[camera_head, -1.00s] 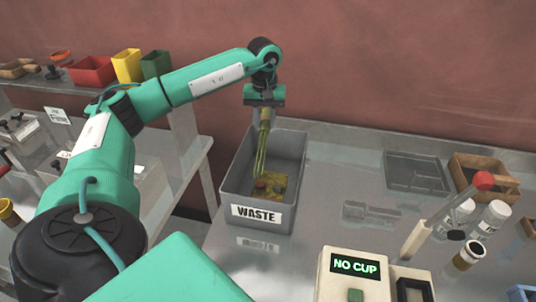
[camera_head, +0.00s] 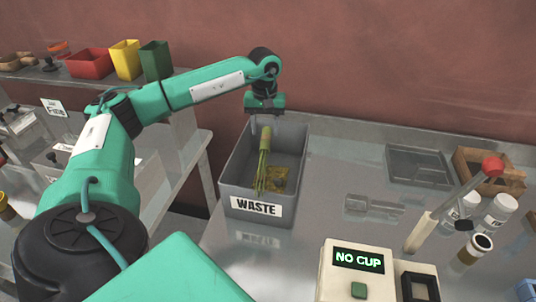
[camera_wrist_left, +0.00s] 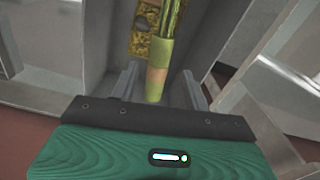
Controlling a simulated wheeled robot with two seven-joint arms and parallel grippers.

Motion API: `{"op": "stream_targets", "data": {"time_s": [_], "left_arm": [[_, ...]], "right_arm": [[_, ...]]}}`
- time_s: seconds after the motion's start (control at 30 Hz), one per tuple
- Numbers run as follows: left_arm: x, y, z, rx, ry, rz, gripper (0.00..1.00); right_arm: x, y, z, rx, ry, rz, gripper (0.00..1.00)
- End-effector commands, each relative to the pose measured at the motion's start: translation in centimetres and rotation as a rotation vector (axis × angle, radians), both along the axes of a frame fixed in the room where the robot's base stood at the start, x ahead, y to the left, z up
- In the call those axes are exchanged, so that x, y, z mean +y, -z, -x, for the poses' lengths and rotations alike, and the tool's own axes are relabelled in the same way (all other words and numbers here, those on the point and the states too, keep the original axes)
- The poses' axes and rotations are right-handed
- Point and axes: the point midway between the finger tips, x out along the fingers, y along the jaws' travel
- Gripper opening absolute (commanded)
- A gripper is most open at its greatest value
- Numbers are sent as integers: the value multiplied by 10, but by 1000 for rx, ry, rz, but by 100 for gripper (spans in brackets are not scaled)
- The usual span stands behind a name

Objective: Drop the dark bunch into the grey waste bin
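The bunch (camera_head: 264,160), long green stems with a pale green and tan wrap at one end, is inside the grey waste bin (camera_head: 228,172) with the WASTE label. In the left wrist view the bunch (camera_wrist_left: 160,52) shows between and beyond the fingers, with a gap on each side. My left gripper (camera_head: 265,125) is over the back of the bin with its fingers spread. In the left wrist view it (camera_wrist_left: 160,85) is also open. Whether the bunch rests on the bin floor I cannot tell. My right gripper is not in view.
Brown and yellow scraps (camera_head: 279,180) lie in the bin. A filler with a NO CUP display (camera_head: 357,260) stands front right. A grey tray (camera_head: 418,165), a wooden box (camera_head: 490,165) and white bottles (camera_head: 498,212) are at right. Coloured bins (camera_head: 125,60) stand on the back-left shelf.

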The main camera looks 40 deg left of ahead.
Motion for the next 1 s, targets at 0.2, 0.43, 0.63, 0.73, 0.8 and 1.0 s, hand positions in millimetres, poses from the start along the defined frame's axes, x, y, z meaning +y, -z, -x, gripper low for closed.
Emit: {"op": "stream_targets", "data": {"time_s": [0.2, 0.43, 0.63, 0.73, 0.8, 1.0], "left_arm": [[0, 0, 0, 0, 0, 0, 55], [0, -7, -1, -2, 0, 0, 55], [-1, -43, -2, -6, 1, 1, 55], [-1, -68, -2, -7, 1, 1, 55], [-1, -84, -1, -7, 1, 1, 55], [0, -123, -1, -3, 0, 0, 55]], "right_arm": [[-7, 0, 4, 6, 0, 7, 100], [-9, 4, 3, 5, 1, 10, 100], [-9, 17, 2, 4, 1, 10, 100], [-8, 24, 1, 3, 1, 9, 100], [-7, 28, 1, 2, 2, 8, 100], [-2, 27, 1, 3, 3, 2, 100]]}}
